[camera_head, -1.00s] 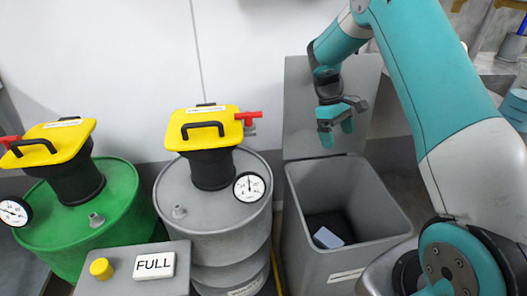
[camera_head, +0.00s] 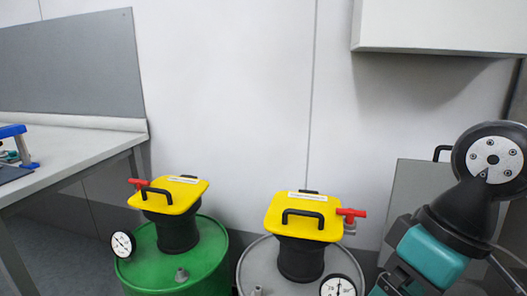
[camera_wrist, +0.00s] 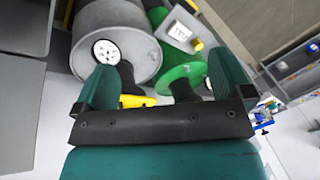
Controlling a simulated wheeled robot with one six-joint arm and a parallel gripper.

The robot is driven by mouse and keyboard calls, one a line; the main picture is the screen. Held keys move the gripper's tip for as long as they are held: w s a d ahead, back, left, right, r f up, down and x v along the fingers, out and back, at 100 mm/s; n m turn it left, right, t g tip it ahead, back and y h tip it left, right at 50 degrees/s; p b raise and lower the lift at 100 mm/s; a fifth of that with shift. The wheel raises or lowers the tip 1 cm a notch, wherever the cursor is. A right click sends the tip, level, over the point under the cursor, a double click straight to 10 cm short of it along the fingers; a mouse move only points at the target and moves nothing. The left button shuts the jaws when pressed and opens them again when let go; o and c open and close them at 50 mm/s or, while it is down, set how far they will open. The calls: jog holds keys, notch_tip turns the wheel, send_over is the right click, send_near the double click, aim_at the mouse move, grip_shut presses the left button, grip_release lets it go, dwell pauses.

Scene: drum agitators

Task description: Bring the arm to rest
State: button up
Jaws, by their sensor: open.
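My arm (camera_head: 432,252) shows folded at the lower right of the head view, in front of the grey bin lid. I cannot make out the gripper's fingers there. In the wrist view my gripper (camera_wrist: 163,66) has its two teal fingers spread wide with nothing between them. A grey drum (camera_wrist: 112,38) and a green drum (camera_wrist: 183,68) lie beyond the fingers, apart from them.
The green drum (camera_head: 190,262) and grey drum (camera_head: 262,262) carry yellow-topped agitators (camera_head: 180,195) (camera_head: 302,216) and dials. The raised bin lid (camera_head: 412,185) stands behind my arm. A workbench (camera_head: 80,158) is at left, a wall cabinet (camera_head: 440,25) at upper right.

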notch_tip(320, 180, up, 16)
jog(key=s+a+p, duration=0.1)
jog(key=s+p, duration=0.1)
jog(key=p, duration=1.3)
jog(key=shift+s+y+p, duration=0.3)
jog(key=shift+s, duration=0.05)
jog(key=shift+f, duration=0.15)
jog(key=shift+c, duration=0.3)
